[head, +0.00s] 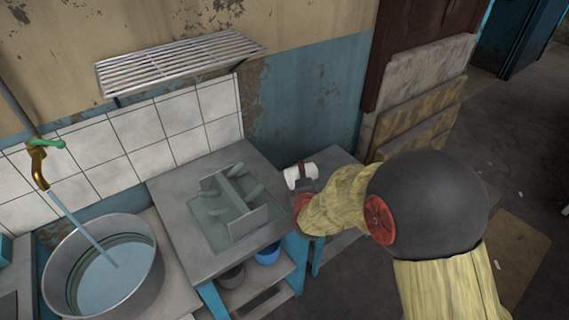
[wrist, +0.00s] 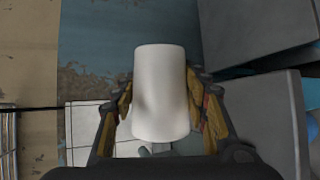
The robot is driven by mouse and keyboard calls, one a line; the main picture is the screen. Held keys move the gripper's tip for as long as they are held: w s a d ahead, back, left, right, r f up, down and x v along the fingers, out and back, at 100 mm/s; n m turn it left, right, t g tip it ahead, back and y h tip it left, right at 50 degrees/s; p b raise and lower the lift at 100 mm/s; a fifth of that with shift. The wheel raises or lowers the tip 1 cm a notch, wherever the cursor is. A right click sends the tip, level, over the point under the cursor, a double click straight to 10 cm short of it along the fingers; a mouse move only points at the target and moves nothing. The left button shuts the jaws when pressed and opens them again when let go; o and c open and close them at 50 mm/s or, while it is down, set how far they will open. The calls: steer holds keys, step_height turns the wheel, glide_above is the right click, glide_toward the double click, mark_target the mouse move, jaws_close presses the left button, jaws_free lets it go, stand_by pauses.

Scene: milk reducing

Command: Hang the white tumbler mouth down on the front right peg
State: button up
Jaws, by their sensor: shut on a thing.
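The white tumbler (head: 292,178) is held by my gripper (head: 303,187) to the right of the grey counter. In the wrist view the tumbler (wrist: 160,85) fills the space between the two fingers of my gripper (wrist: 163,112), which press on its sides. I cannot tell which end is its mouth. The grey-green peg rack (head: 213,228) stands on the counter, left of the tumbler and apart from it. It has a flat base and several slanting pegs, such as one (head: 254,191) on its right side. No cup shows on the pegs.
A metal basin (head: 146,282) under a running tap (head: 38,165) stands at the left. A slatted wall shelf (head: 180,62) hangs above the tiles. A blue pot (head: 267,255) sits on the shelf under the counter. A lower grey table (head: 335,158) lies behind the tumbler.

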mark_target(261, 190)
steer(key=w+a+r+n+t+y, duration=0.1)
steer(key=w+a+r+n+t, duration=0.1)
steer(key=a+r+n+t, duration=0.3)
steer(key=shift+s+a+f+n+g+b, duration=0.2)
steer(key=shift+s+a+f+g+b, duration=0.2)
steer(key=shift+s+a+f, duration=0.9)
steer(key=shift+s+a+f+n+g+b, duration=0.2)
steer(key=shift+s+a+f+g+b, duration=0.25)
steer(key=shift+a+f, duration=0.95)
steer(key=shift+s+a+f+n+g+b, duration=0.3)
steer(key=shift+s+a+f, duration=0.6)
steer(key=shift+a, duration=1)
steer(key=shift+r, duration=0.1)
steer(key=shift+d+f+b, duration=0.15)
steer(key=shift+f+b, duration=0.2)
steer(key=shift+f, duration=0.45)
steer(key=o, duration=1.1)
steer(key=shift+o, duration=0.8)
steer(key=shift+s, duration=0.2)
